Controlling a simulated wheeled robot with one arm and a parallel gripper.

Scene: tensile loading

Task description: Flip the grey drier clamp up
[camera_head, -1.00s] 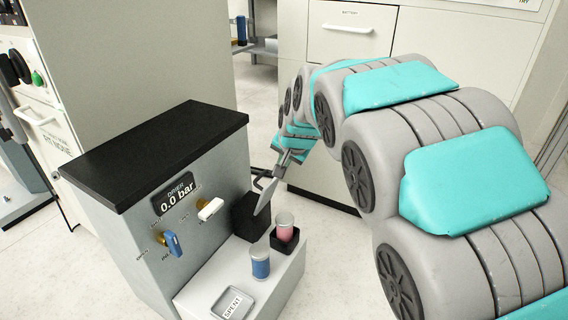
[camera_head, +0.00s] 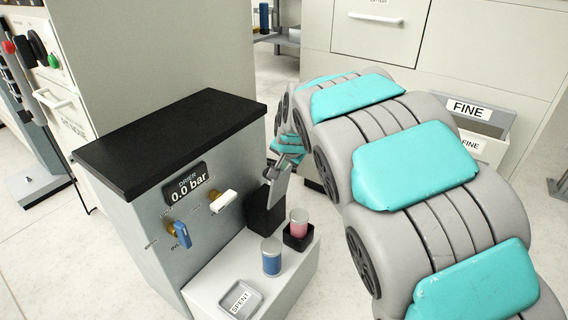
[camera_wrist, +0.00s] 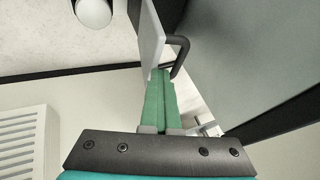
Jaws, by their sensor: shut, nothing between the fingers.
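The drier (camera_head: 150,245) is a grey cabinet with a black top and a 0.0 bar display. Its grey clamp (camera_head: 281,186) shows as a flat plate standing steeply beside the black block (camera_head: 262,214). In the wrist view the clamp (camera_wrist: 150,38) is a pale plate with a dark bent handle (camera_wrist: 182,52). My gripper (camera_wrist: 160,74) is shut and empty, its green fingers together with the tips at the plate and handle; I cannot tell if they touch. In the head view my gripper (camera_head: 287,155) is small, just above the clamp, its fingertips unclear.
A blue-labelled cup (camera_head: 271,258) and a pink cup (camera_head: 298,224) stand on the white ledge near a SPENT tray (camera_head: 238,298). A blue valve handle (camera_head: 181,235) and a white lever (camera_head: 223,201) stick out of the front. Drawers marked FINE (camera_head: 468,108) stand behind my arm.

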